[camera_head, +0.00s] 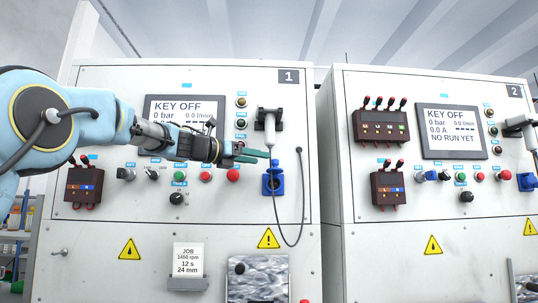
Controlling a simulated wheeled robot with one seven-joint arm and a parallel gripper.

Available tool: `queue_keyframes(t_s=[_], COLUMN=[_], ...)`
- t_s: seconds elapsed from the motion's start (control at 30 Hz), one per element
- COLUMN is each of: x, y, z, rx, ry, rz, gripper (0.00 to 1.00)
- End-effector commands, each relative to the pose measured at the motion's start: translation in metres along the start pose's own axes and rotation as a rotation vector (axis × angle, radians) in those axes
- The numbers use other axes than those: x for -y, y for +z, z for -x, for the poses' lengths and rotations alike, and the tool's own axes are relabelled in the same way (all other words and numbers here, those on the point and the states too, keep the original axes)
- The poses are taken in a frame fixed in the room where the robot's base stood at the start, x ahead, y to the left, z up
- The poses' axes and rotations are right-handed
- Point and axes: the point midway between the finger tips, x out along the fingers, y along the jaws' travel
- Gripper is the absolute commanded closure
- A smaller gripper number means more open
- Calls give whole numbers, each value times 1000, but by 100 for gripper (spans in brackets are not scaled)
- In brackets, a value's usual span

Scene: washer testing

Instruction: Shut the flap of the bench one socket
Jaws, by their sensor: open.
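The bench one socket (273,185) is a blue box on the front panel of the left bench, marked 1. Its blue flap (276,164) appears raised at the top of the socket. My gripper (266,156) reaches in from the left, with its dark green fingers pointing right. The fingertips are just above and left of the socket, close to the flap; I cannot tell whether they touch it. The gripper seems to hold nothing. The gap between the fingers is hard to see from this side.
A white plug (269,120) hangs in a holder above the socket. Its dark cable (300,215) loops down beside the socket. Knobs and buttons (233,175) lie left of it, below my gripper. Bench two (431,220) stands at the right.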

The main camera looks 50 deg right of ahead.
Motion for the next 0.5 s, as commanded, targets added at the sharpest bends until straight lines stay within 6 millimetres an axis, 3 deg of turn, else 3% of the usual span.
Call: queue_keyframes(t_s=[0.2, 0.5], x=[0, 0], y=[3, 1], z=[-37, -54], rx=[-2, 0], ry=[0, 2], rz=[-1, -3], gripper=[42, 42])
